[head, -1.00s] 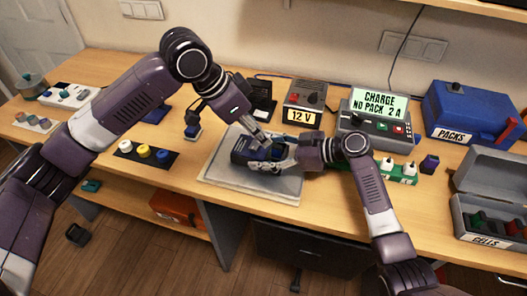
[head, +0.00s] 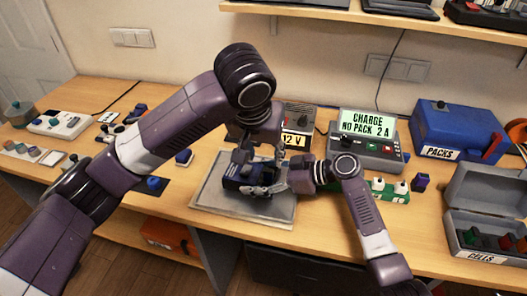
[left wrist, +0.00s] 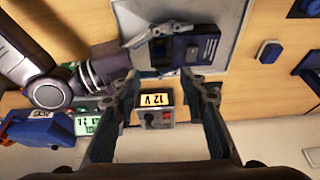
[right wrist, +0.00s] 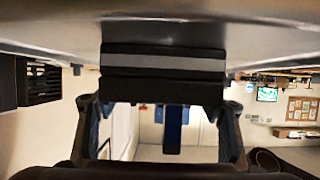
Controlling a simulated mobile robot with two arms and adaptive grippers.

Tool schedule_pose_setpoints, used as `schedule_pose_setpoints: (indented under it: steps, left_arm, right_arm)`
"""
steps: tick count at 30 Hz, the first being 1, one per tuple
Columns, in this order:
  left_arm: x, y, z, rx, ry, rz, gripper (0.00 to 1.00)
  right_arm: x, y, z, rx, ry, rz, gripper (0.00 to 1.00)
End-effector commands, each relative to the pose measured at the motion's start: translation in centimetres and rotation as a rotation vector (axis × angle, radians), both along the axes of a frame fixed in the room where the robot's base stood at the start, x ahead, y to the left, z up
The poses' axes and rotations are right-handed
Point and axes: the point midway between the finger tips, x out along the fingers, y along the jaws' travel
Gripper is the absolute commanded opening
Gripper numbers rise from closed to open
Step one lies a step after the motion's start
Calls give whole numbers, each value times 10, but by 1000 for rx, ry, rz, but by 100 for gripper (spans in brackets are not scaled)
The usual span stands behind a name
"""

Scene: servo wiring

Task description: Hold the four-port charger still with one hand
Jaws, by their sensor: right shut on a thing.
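The charger (head: 240,174), a dark blue box, lies on a grey mat (head: 212,200). It also shows in the left wrist view (left wrist: 200,48). My right gripper (head: 270,187) is shut on its right side, and its fingers cover part of it. In the right wrist view a dark block with a grey stripe (right wrist: 162,62) fills the space between the fingers. My left gripper (head: 260,158) is above the charger's far side. In the left wrist view its fingers (left wrist: 160,77) are spread apart with nothing between them.
Behind the mat stands a 12 V supply (head: 300,118), with a charging unit (head: 368,145) showing "CHARGE NO PACK 2 A" to its right. A blue packs box (head: 455,130) and an open cells case (head: 485,205) are at the right. Small parts lie at the left.

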Motion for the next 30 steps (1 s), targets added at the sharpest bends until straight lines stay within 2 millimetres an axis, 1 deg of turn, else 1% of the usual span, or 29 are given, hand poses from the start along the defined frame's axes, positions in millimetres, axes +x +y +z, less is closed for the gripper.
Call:
schedule_pose_setpoints:
  steps: [5, 12, 16, 22, 30]
  left_arm:
    - [9, -3, -27, 2, 5, 1, 39]
    - [26, -9, -70, 2, 4, -2, 39]
    - [33, -12, -88, 1, 4, -2, 39]
    - [39, -14, -103, 1, 3, -3, 39]
    - [40, -15, -106, 0, 1, -4, 39]
  right_arm:
    - [0, 0, 0, -1, 0, 0, 30]
    - [0, 0, 0, -1, 0, 0, 30]
    - [0, 0, 0, -1, 0, 0, 30]
    - [0, 0, 0, -1, 0, 0, 30]
    - [0, 0, 0, -1, 0, 0, 30]
